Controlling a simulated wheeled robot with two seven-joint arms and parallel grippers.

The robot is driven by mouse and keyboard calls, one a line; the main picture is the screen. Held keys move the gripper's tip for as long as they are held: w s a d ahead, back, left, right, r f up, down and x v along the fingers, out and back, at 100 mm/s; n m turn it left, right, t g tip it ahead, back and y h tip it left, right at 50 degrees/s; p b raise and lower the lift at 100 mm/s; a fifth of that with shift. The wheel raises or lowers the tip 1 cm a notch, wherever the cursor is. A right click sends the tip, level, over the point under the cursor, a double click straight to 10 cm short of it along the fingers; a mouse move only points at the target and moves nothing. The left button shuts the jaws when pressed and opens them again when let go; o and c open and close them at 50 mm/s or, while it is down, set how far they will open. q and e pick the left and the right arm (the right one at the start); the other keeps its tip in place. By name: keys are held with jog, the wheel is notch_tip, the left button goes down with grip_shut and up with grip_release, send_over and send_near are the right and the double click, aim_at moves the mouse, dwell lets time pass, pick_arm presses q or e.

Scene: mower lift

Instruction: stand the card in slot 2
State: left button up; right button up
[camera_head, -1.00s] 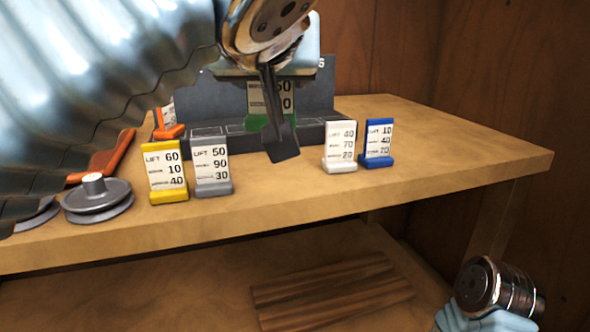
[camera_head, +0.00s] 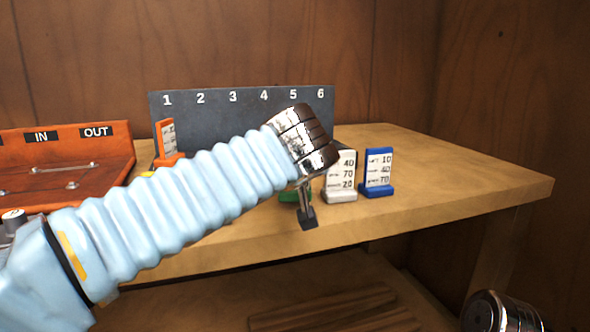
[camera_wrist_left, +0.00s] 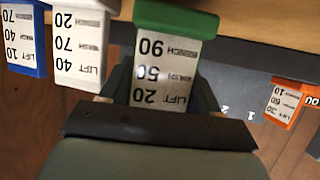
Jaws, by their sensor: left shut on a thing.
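My left gripper (camera_head: 303,205) is shut on the green card in front of the rack, left of the white card. The green card (camera_wrist_left: 172,55) reads LIFT 20, 50, 90, upside down in the left wrist view; in the head view only its green foot (camera_head: 288,195) shows beside the finger. I cannot tell whether the foot touches the shelf. The dark rack (camera_head: 240,115) has slots numbered 1 to 6. An orange card (camera_head: 166,140) stands at slot 1. My arm hides the front of the rack, including slot 2. My right gripper's fingers are out of view.
A white card (camera_head: 340,178) and a blue card (camera_head: 378,172) stand on the wooden shelf (camera_head: 460,170), close right of the held card. A yellow card's top (camera_head: 148,174) peeks over my arm. An orange IN/OUT panel (camera_head: 70,160) is at left. The shelf's right end is free.

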pick_arm(q)
jog(key=shift+f, duration=0.4)
jog(key=shift+f+b, duration=0.3)
jog(key=shift+b, duration=0.05)
jog(key=o, duration=1.1)
jog(key=shift+r, duration=0.1)
jog(key=shift+c, duration=0.2)
